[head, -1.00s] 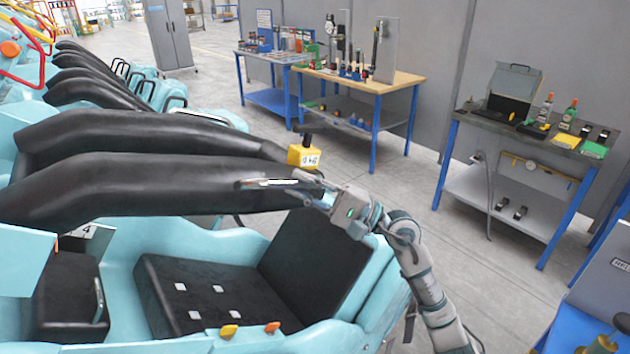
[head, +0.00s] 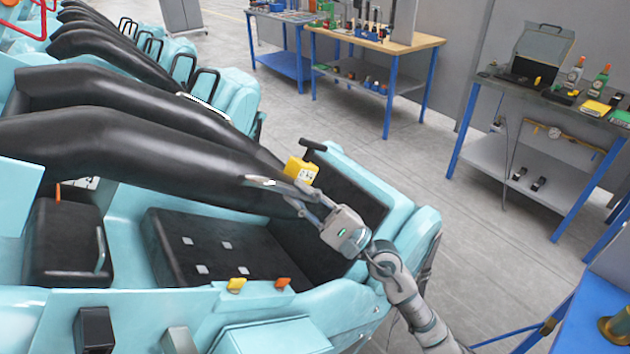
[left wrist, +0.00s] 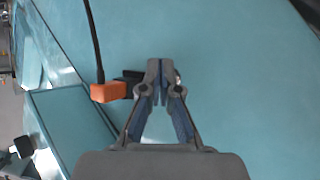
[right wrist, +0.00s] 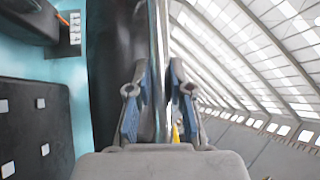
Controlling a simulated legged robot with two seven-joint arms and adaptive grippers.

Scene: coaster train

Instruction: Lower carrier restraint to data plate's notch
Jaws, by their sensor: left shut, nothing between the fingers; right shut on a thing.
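The black padded carrier restraint (head: 130,150) slopes down across the seat from upper left to right, its free end above the seat. My right gripper (head: 298,197) is shut on the silver handle (head: 262,182) at that end; the right wrist view shows the bar (right wrist: 160,60) between the fingers, beside the black padding (right wrist: 112,60). A small pale plate (head: 88,183), probably the data plate, is partly hidden under the restraint; it also shows in the right wrist view (right wrist: 75,28). Its notch is too small to make out. My left gripper (left wrist: 160,80) is shut and empty near a teal surface.
A yellow labelled box (head: 301,171) is by the restraint's end. An orange block (left wrist: 108,92) with a black cable is beside my left gripper. Teal side walls edge the black seat (head: 215,255). Workbenches (head: 375,40) stand across open floor.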

